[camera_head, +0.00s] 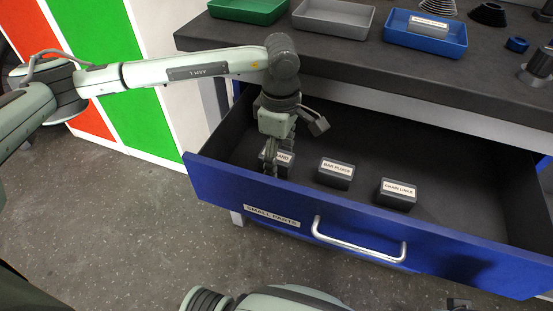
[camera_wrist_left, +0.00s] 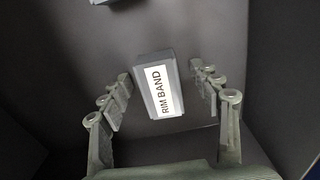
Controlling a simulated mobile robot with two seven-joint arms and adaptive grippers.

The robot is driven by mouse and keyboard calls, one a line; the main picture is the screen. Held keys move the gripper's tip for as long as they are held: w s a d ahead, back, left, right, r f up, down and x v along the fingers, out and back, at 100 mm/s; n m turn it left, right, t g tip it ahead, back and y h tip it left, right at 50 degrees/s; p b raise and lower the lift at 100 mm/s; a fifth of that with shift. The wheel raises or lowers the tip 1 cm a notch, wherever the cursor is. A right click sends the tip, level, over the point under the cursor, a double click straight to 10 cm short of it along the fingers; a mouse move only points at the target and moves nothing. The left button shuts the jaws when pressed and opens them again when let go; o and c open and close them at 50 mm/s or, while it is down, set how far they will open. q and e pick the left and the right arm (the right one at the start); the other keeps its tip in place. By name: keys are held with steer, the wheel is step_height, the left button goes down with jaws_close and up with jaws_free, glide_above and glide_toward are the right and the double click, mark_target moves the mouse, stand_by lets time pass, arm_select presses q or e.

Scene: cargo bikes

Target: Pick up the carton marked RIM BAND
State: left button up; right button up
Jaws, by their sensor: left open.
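The RIM BAND carton (camera_head: 287,166) is a small dark grey box with a white label, inside the open blue drawer (camera_head: 370,231). In the head view my left gripper hides part of it, and only the end of its label shows. The left wrist view shows the whole carton (camera_wrist_left: 158,83) with its label readable. My left gripper (camera_head: 272,158) points down at it. In the left wrist view the fingers of the left gripper (camera_wrist_left: 163,84) stand open on both sides of the carton, with gaps visible. My right gripper is not in view.
The BAR PLUGS carton (camera_head: 335,174) and the CHAIN LINKS carton (camera_head: 396,195) stand to the right in the same drawer. The drawer front has a metal handle (camera_head: 358,243). The grey worktop (camera_head: 330,57) overhangs the back of the drawer and bears green, grey and blue trays.

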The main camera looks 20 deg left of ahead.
arm_select(q)
steer(key=c, duration=1.3)
steer(key=shift+o, duration=0.2)
steer(key=shift+r, duration=0.1)
